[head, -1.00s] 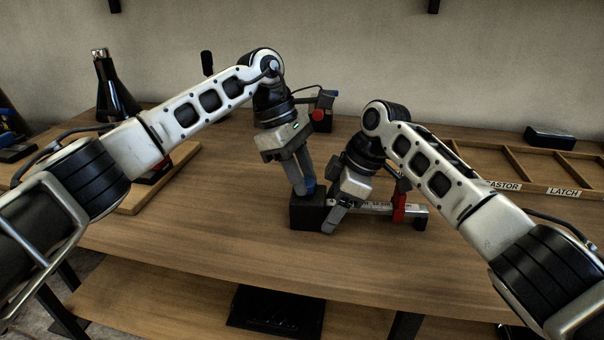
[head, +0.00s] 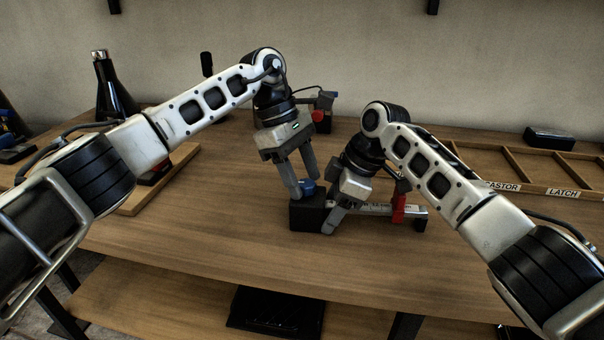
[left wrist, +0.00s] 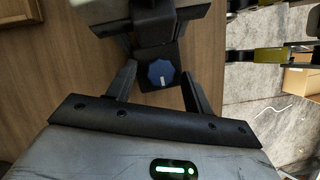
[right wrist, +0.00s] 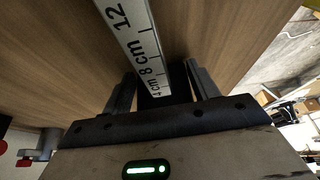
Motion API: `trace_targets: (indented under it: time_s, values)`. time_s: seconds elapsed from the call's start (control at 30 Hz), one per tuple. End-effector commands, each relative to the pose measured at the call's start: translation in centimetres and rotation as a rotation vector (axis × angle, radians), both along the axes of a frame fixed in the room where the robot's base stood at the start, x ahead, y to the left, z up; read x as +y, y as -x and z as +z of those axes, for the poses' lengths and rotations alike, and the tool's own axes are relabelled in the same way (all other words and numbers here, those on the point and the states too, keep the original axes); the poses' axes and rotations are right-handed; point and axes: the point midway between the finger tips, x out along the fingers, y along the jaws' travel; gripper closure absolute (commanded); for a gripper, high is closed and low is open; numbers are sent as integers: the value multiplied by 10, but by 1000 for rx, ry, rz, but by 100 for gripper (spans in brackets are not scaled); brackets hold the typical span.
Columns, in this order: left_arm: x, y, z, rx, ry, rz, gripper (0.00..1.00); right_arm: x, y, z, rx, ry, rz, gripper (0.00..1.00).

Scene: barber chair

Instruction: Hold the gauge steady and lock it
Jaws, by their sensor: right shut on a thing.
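The gauge has a black block (head: 304,216) with a blue knob (head: 308,187) on top and a marked ruler (head: 375,209) running right from it. A red piece (head: 398,208) sits on the ruler. My left gripper (head: 303,190) is above the block, its fingers apart on either side of the knob. In the left wrist view the knob (left wrist: 161,73) shows between the fingertips with a white line on its face. My right gripper (head: 332,222) is shut on the gauge near the block. In the right wrist view the ruler (right wrist: 137,45) runs away from the fingers; their contact is partly hidden.
A divided wooden tray (head: 520,170) with labels stands at the right. A dark bottle (head: 113,90) and a wooden board (head: 150,190) are at the left. A device with a red button (head: 319,116) is behind my left gripper. The front middle of the table is clear.

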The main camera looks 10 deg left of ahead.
Motion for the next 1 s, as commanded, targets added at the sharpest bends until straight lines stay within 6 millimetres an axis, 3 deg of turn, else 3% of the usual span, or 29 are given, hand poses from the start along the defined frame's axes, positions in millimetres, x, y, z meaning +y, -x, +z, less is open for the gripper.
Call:
trace_targets:
  time_s: [0.27,0.7,1.0]
  values:
    - [4,-1,9,-1,-1,1,48,0,0,1,-1,-1,0,79]
    - [34,-11,89,-1,0,3,48,0,0,1,-2,-2,-1,79]
    - [44,-14,111,1,0,0,48,0,0,1,-2,-2,0,79]
